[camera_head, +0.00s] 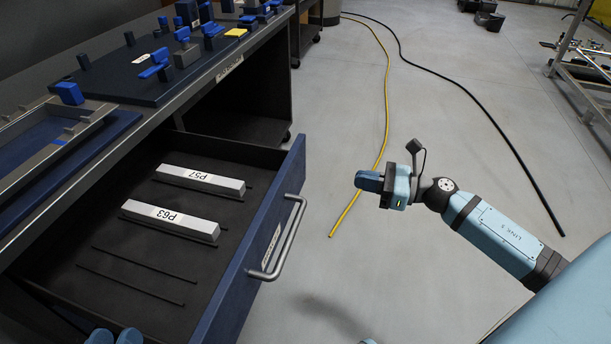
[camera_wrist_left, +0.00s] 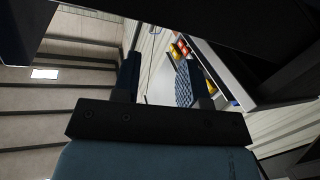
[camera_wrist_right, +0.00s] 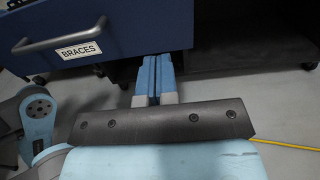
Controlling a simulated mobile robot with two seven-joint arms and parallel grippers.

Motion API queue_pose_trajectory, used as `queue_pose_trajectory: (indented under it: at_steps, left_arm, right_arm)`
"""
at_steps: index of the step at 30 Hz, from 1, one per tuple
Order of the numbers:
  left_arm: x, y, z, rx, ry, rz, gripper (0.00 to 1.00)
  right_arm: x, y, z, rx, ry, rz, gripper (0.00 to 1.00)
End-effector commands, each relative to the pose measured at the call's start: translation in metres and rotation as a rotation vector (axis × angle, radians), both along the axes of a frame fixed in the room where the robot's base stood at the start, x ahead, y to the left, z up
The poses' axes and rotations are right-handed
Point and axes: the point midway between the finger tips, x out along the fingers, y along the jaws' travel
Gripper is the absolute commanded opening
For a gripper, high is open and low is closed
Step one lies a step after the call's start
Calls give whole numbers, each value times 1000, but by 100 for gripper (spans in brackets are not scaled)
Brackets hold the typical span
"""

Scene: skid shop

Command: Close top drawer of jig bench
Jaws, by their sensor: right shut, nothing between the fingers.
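The jig bench's top drawer (camera_head: 285,185) is pulled out in the head view, with a dark blue front and a grey bar handle (camera_head: 285,245). In the right wrist view its front (camera_wrist_right: 150,25) bears a label reading BRACES. My right gripper (camera_head: 368,181) is shut and empty, to the right of the drawer front and apart from the handle; its fingers (camera_wrist_right: 154,75) show together in the right wrist view. My left gripper (camera_head: 115,338) shows only as fingertips at the bottom edge of the head view. In the left wrist view its fingers (camera_wrist_left: 157,78) stand apart with nothing between them.
Two light bars, P57 (camera_head: 200,181) and P63 (camera_head: 170,220), lie in the drawer beside thin dark rods. Blue fixtures (camera_head: 185,50) stand on the bench top.

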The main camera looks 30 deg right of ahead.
Motion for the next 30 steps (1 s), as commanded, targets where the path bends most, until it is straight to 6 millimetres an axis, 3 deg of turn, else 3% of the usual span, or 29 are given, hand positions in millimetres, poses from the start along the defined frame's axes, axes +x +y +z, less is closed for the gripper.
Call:
queue_pose_trajectory:
  at_steps: [15, 21, 30]
  left_arm:
    - [6, 3, -8, 49, -46, -4, 40]
    - [9, 5, -6, 63, -70, -3, 40]
    - [9, 6, -5, 70, -81, -5, 40]
  right_arm:
    - [73, 64, 0, 2, -2, -1, 0]
    - [88, 78, 0, 4, 1, -2, 0]
    - [93, 83, 0, 4, 1, -3, 0]
